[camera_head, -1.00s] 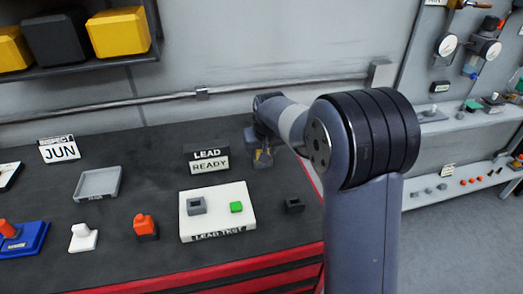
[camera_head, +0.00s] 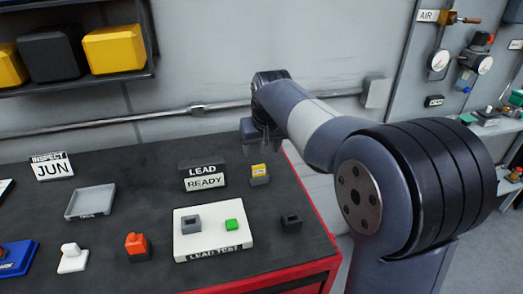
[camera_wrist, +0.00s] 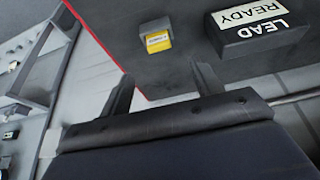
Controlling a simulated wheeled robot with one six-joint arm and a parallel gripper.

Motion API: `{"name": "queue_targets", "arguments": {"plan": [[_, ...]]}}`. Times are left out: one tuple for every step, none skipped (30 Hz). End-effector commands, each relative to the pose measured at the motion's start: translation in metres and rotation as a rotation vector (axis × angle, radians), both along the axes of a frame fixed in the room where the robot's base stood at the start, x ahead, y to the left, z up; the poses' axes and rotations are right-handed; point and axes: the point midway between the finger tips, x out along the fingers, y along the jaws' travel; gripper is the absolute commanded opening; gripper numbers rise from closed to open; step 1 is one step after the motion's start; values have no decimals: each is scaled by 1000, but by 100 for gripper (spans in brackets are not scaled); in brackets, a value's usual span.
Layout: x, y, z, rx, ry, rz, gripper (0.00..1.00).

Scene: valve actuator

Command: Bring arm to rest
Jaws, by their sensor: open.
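My arm reaches in from the right in the head view, bent over the bench's right end. My gripper (camera_head: 268,145) is above the back right of the dark bench top (camera_head: 130,190), with its fingers pointing down. In the wrist view its two fingers (camera_wrist: 164,84) stand wide apart with nothing between them. A small yellow-topped block in a grey holder (camera_head: 259,175) stands on the bench just below and in front of the gripper, apart from it. It also shows in the wrist view (camera_wrist: 157,42), beyond the fingers.
A LEAD READY sign (camera_head: 204,176) stands left of the yellow block. In front are a white LEAD TEST plate (camera_head: 208,246), a small dark socket (camera_head: 291,221) and an orange-topped piece (camera_head: 136,244). The wall and conduit (camera_head: 170,112) lie behind. A shelf with bins (camera_head: 114,50) hangs upper left.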

Motion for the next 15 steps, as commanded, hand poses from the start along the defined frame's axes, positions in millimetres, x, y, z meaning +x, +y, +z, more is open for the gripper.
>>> {"name": "queue_targets", "arguments": {"plan": [[0, 0, 0, 0, 0, 0, 61], [0, 0, 0, 0, 0, 0, 61], [0, 0, 0, 0, 0, 0, 61], [0, 0, 0, 0, 0, 0, 61], [0, 0, 0, 0, 0, 0, 61], [0, 0, -1, 0, 0, 0, 61], [1, 0, -2, 0, 1, 0, 61], [1, 0, -3, 0, 1, 0, 61], [2, 0, -5, 0, 2, 0, 61], [3, 0, -8, -1, 3, 0, 61], [4, 1, -11, -1, 3, 0, 61], [7, 1, -16, -1, 4, 0, 61], [8, 1, -21, -1, 5, 0, 61], [10, 1, -25, -1, 4, 0, 61], [13, 2, -32, -1, 6, 0, 61]]}}
